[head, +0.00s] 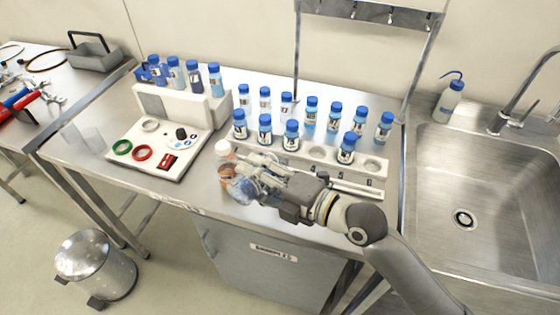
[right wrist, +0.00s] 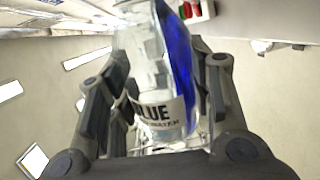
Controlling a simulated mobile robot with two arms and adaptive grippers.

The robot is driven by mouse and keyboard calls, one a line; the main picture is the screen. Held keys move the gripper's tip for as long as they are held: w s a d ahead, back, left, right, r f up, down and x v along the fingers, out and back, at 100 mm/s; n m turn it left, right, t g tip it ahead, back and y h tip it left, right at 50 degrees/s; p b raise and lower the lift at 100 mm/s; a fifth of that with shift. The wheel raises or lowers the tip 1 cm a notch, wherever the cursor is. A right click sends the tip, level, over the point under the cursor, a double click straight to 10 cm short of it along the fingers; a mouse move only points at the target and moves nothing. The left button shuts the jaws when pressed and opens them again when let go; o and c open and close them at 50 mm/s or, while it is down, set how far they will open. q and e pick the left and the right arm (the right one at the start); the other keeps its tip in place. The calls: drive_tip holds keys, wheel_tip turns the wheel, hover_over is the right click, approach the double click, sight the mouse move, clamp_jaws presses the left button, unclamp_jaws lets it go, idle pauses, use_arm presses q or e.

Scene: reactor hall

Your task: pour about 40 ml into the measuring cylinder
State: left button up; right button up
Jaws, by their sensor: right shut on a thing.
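My right gripper (head: 250,172) is shut on a clear bottle (head: 242,190) over the front edge of the bench. In the right wrist view the bottle (right wrist: 160,85) stands between the fingers, its label reads "BLUE" and "WATER", and blue liquid lies along its right wall. The bottle looks tilted; its mouth is not clear. Two clear, empty-looking glass vessels (head: 92,139) stand at the bench's left end; I cannot tell whether one is the measuring cylinder. My left gripper is not in view.
Several blue-capped bottles (head: 311,112) stand behind, some in a pale rack (head: 375,166). A white device (head: 160,145) is to the left, a sink (head: 470,180) to the right.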

drive_tip(key=shift+r+m, duration=0.25)
drive_tip(key=shift+m, duration=0.05)
idle(1.4)
drive_tip(key=shift+f, duration=0.35)
wheel_tip(320, 180, down, 3)
drive_tip(key=n+b, duration=0.2)
drive_tip(key=n, duration=0.1)
drive_tip(key=shift+s+r+n+t, duration=0.1)
drive_tip(key=shift+n+t, duration=0.3)
drive_tip(key=shift+n+b, duration=0.35)
drive_tip(key=shift+n, duration=0.05)
drive_tip(key=shift+r, duration=0.2)
drive_tip(key=shift+d+r+n+h, duration=0.1)
drive_tip(key=shift+n+h, duration=0.2)
drive_tip(key=shift+n, duration=0.1)
idle(0.3)
